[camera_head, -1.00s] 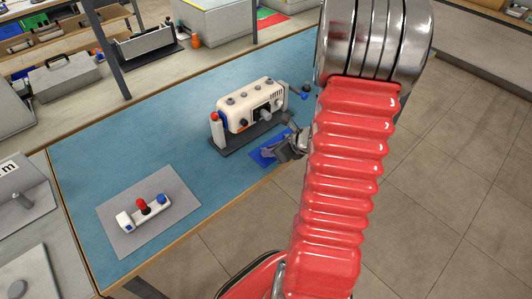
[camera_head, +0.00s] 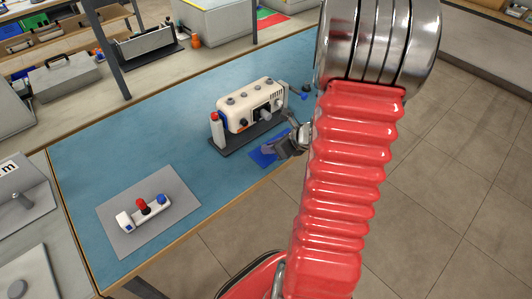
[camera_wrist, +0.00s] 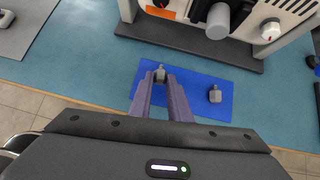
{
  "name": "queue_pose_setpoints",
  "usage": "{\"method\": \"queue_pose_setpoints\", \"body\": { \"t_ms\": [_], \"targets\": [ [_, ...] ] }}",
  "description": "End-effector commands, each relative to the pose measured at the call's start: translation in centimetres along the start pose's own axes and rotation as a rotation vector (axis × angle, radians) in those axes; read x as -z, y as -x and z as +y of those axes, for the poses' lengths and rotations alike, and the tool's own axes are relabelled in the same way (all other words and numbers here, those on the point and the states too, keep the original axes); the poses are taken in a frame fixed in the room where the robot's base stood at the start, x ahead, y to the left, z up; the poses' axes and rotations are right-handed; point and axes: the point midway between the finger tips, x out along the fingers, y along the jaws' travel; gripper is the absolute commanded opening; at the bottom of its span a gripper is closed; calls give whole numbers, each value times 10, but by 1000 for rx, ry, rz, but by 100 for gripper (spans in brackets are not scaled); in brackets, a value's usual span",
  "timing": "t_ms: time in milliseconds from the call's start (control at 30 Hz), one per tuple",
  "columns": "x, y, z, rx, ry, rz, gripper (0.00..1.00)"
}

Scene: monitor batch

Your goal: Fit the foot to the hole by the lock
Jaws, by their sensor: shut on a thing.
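A small grey foot (camera_wrist: 160,74) is between the tips of my gripper (camera_wrist: 161,80) in the wrist view, over the blue mat (camera_wrist: 196,92). A second grey foot (camera_wrist: 215,94) stands on the mat to the right. In the head view my gripper (camera_head: 272,150) is low over the mat, in front of the white monitor (camera_head: 238,116). The monitor stands on a dark base (camera_head: 233,146) and also shows at the top of the wrist view (camera_wrist: 285,50). I cannot make out the lock or the hole by it.
A grey mat (camera_head: 120,215) at the left of the blue table (camera_head: 90,150) holds a white piece (camera_head: 155,212) with red and blue knobs. A red-topped post (camera_head: 216,128) stands at the monitor's left end. The table between is clear.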

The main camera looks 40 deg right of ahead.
Motion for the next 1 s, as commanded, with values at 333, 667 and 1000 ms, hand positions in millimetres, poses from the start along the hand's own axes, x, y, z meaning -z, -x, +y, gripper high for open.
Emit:
{"method": "queue_pose_setpoints", "body": {
  "t_ms": [333, 667, 1000],
  "targets": [
    [-9, 9, 0, 1, 1, -1, 0],
    [-17, 18, 0, 1, 1, -1, 0],
    [-24, 25, 0, 1, 0, 0, 0]
  ]
}}
